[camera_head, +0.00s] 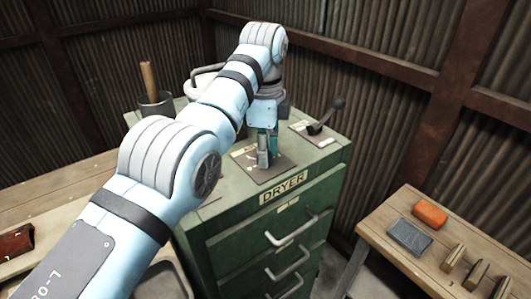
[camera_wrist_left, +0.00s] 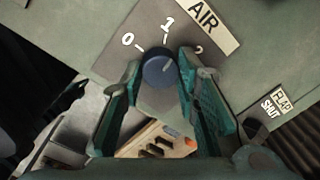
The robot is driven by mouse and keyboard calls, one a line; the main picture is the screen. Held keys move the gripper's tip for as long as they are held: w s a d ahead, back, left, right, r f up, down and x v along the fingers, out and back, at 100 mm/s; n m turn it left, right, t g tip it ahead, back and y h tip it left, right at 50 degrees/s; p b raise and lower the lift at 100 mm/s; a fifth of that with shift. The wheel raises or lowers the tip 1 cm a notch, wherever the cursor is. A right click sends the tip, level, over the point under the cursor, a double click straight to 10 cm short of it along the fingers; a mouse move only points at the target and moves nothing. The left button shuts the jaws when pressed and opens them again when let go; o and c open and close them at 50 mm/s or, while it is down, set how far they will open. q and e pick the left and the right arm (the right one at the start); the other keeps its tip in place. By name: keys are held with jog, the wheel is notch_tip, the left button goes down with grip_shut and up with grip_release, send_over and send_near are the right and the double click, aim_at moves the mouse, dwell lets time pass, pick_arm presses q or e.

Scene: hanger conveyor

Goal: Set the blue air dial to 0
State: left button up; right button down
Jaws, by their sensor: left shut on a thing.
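The blue air dial (camera_wrist_left: 160,70) sits on a dark plate (camera_wrist_left: 120,47) marked AIR, with 0, 1 and 2 around it, in the left wrist view. A pale line on its face slants up and right, away from 0; its exact setting is hard to tell. My left gripper (camera_wrist_left: 160,62) has a fingertip on each side of the dial and is shut on it. In the head view my left gripper (camera_head: 266,158) points down at the plate (camera_head: 283,166) on top of the green dryer (camera_head: 225,192), hiding the dial. My right gripper is not in view.
A black lever (camera_head: 325,115) stands on the dryer top right of the dial, and a FLAP SHUT label (camera_wrist_left: 275,103) shows nearby. A pot with a wooden handle (camera_head: 150,85) is at the back left. A right-hand bench (camera_head: 385,222) holds an orange block (camera_head: 430,214).

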pick_arm(q)
jog(key=shift+n, duration=0.6)
jog(key=shift+f, duration=0.1)
jog(key=o, duration=0.9)
jog(key=shift+c, duration=0.2)
jog(key=o, duration=0.3)
jog(key=shift+a, duration=0.2)
jog(key=shift+d, duration=0.15)
